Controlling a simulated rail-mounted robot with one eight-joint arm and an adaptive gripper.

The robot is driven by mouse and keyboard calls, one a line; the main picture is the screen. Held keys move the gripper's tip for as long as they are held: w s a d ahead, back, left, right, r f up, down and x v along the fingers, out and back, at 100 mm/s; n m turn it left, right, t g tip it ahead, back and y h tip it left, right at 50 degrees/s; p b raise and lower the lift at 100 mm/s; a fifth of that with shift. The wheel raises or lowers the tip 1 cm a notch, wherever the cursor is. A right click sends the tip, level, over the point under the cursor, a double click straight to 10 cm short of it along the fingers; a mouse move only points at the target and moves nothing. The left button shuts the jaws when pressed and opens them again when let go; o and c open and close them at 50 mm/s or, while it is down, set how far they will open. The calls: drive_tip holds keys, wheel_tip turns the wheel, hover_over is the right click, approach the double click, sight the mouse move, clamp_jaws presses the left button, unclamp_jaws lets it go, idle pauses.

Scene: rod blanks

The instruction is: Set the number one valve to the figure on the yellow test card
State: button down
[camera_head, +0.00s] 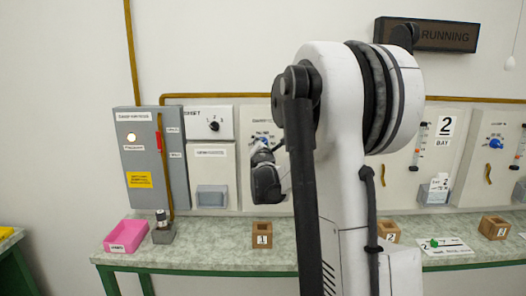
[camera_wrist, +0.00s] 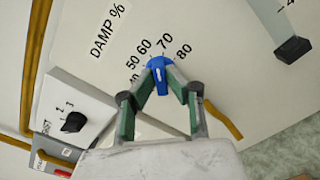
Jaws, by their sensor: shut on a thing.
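A blue knob (camera_wrist: 158,70) sits on a pale panel marked DAMP %. Its scale shows 50, 60, 70 and 80, and its upper end faces between 60 and 70; I cannot read the exact setting. My gripper (camera_wrist: 160,78) is shut on the knob, a finger on each side. In the head view the knob (camera_head: 262,140) is partly hidden by my gripper (camera_head: 264,150). A yellow card (camera_head: 139,180) is on the grey cabinet at left; its print is too small to read. A wooden block marked 1 (camera_head: 262,234) stands on the bench below.
A black selector knob (camera_wrist: 74,122) with figures 1 to 3 is left of the blue knob. A curved orange-brown handle (camera_wrist: 222,120) is close to my right finger. A pink tray (camera_head: 126,236) stands on the bench (camera_head: 215,250). My arm hides the middle panels.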

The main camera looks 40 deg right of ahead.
drive_tip(key=m+b, duration=0.4)
drive_tip(key=m, duration=0.7)
drive_tip(key=shift+f, duration=0.2)
drive_tip(key=shift+m, duration=0.3)
drive_tip(key=c, duration=1.8)
unclamp_jaws()
drive_tip(key=shift+o, duration=0.2)
drive_tip(key=v, duration=1.2)
